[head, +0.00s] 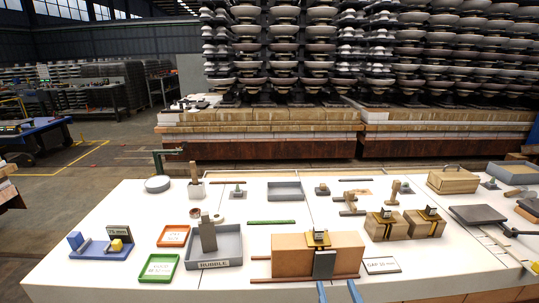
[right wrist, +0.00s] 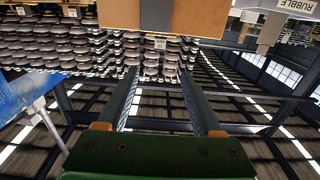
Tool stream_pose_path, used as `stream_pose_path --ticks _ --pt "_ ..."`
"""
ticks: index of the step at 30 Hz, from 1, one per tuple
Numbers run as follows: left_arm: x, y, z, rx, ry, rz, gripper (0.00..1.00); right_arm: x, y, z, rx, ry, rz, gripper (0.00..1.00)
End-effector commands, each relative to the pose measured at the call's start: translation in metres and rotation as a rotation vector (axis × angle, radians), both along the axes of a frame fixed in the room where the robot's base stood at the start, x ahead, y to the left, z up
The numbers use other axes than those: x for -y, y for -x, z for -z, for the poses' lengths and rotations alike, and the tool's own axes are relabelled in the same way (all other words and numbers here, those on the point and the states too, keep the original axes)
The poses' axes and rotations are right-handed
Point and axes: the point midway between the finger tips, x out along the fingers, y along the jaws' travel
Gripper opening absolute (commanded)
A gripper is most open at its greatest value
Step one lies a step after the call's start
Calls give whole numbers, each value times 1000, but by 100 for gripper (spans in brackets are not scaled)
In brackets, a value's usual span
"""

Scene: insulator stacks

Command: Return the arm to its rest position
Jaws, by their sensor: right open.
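My right gripper (head: 338,291) shows at the bottom edge of the head view. Its two fingers are apart with nothing between them. They are in front of the table's near edge, just below a dark grey block (head: 324,264) at the front of a brown box (head: 290,256). In the right wrist view, which is upside down, the open fingers (right wrist: 162,78) point towards the insulator stacks (right wrist: 60,50). The brown box (right wrist: 203,18) and the dark block (right wrist: 155,16) are at the top there, apart from the fingers. My left gripper is not in view.
The white table (head: 120,208) carries a grey RUBBLE tray (head: 229,248), an orange tray (head: 173,236), a green tray (head: 159,268), wooden blocks (head: 385,226) and a SAP 30 mm plate (head: 381,265). Tall insulator stacks stand behind the table. Thin red rods lie beside the brown box.

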Motion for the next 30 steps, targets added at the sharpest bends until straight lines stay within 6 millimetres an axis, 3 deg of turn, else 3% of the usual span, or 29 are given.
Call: stream_pose_path --ticks 2,11,17,20,23,26,29,30 --pt "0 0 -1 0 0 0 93 0 0 5 -15 4 -1 67" --pt "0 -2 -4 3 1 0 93 -2 2 65 -170 45 -19 67" --pt "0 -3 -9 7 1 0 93 0 15 129 -338 84 -37 67" --pt "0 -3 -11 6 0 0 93 2 31 173 -459 109 -51 67" --pt "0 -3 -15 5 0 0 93 6 58 224 -605 133 -66 67" --pt "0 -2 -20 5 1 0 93 14 104 282 -791 158 -85 67" --pt "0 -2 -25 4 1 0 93 25 179 341 -1028 179 -107 67" --pt "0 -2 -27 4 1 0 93 30 212 359 -1120 185 -115 67"
